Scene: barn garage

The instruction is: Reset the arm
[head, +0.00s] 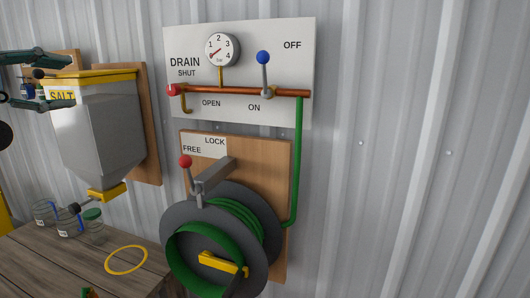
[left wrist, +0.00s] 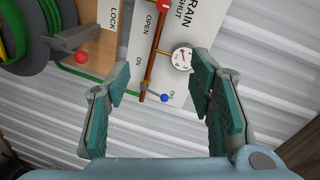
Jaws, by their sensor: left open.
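My left gripper (head: 70,82) is at the left edge of the head view, in front of the salt hopper. In the left wrist view its two teal-padded fingers (left wrist: 161,78) are wide apart with nothing held between them. The wall panel with the gauge and the blue lever shows beyond the fingers, apart from them. My right gripper is not in view.
A white panel (head: 298,65) carries a gauge (head: 222,50), a blue-knobbed lever (head: 263,60) standing upright and a copper pipe. Below is a green hose reel (head: 205,262) with a red-knobbed lever (head: 186,163). A wooden bench (head: 40,262) holds jars and a yellow ring (head: 126,247).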

